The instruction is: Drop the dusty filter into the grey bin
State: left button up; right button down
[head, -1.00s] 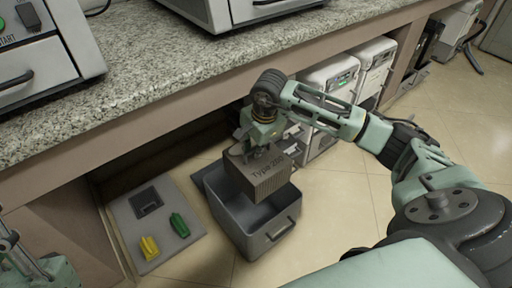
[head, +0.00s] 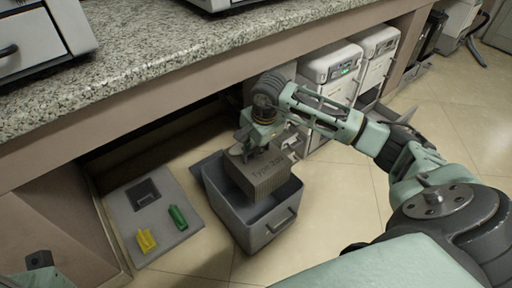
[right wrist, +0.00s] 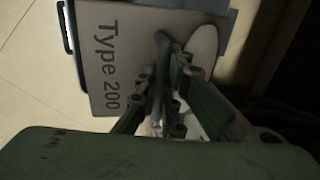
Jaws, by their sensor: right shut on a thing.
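The dusty filter is a brown-grey box (head: 262,174) with "Type 200" printed on it; it also fills much of the right wrist view (right wrist: 104,62). My right gripper (head: 262,148) is shut on it from above, on a bar-like handle (right wrist: 161,65) seen in the right wrist view. The filter hangs at the mouth of the grey bin (head: 263,236), its lower part inside the rim. The bin stands on the floor, its handle facing the front right.
A grey panel (head: 129,214) left of the bin holds a yellow piece (head: 146,240) and a green piece (head: 178,217). The granite counter (head: 150,85) overhangs behind. White units (head: 331,66) stand at the back right. Floor in front of the bin is clear.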

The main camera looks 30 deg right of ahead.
aim_at(260, 161)
jog(key=shift+w+r, duration=0.1)
jog(key=shift+r, duration=0.05)
jog(key=c, duration=1.9)
grip_release()
jog(key=shift+c, duration=0.2)
jog(key=shift+o, duration=0.7)
jog(key=shift+f, duration=0.2)
notch_tip(260, 161, up, 12)
jog(key=s, duration=0.2)
jog(key=shift+s, duration=0.25)
